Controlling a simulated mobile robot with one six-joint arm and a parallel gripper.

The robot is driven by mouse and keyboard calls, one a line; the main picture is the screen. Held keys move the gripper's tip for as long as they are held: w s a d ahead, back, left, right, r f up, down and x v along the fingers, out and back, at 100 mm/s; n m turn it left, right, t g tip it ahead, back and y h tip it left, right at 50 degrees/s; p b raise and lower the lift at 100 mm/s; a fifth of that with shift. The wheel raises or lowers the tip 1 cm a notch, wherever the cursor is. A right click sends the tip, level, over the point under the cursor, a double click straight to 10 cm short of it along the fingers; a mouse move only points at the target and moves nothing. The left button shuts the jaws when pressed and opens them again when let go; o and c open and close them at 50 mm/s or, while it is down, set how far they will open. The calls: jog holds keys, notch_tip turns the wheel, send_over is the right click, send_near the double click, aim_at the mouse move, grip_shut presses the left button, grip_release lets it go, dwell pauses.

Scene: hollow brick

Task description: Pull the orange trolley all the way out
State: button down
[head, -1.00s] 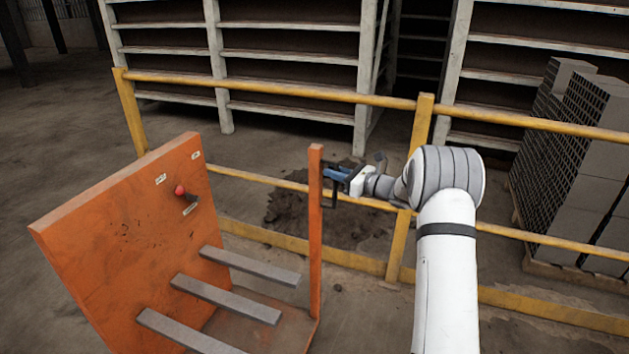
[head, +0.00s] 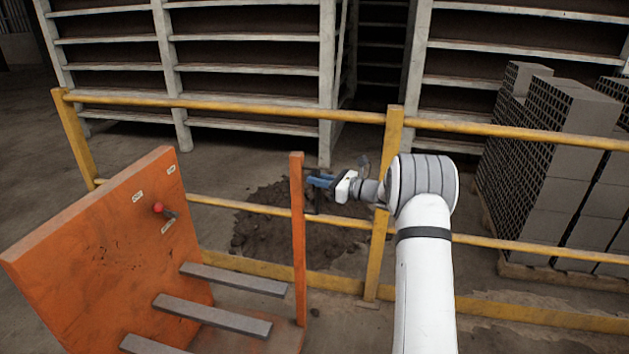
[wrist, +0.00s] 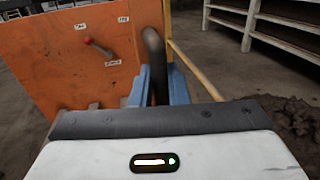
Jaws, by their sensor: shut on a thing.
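The orange trolley (head: 95,255) stands at the lower left in the head view, with a tall back panel, several grey bars and a thin orange post (head: 298,235) at its right end. A dark handle (wrist: 155,58) shows between the blue fingers in the wrist view. My gripper (head: 312,182) is shut on this handle beside the post. The trolley's panel also shows behind the fingers in the wrist view (wrist: 75,60). A red knob (head: 158,208) sits on the panel. The trolley's lower front is cut off by the picture edge.
A yellow railing (head: 250,106) runs across behind the trolley, with a post (head: 378,250) close to my arm. A dark dirt heap (head: 290,225) lies around the lower rail. Stacked hollow bricks (head: 560,150) stand at the right. Concrete shelving (head: 240,60) stands behind.

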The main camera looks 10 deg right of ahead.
jog(key=c, duration=1.6)
grip_release()
jog(key=shift+d+f, duration=0.15)
jog(key=shift+d, duration=0.1)
jog(key=shift+o, duration=0.6)
jog(key=shift+s+a, duration=0.1)
jog(key=shift+a, duration=0.2)
jog(key=shift+d, duration=0.1)
jog(key=v, duration=0.7)
jog(key=shift+s+d, duration=0.2)
jog(key=shift+d, duration=0.1)
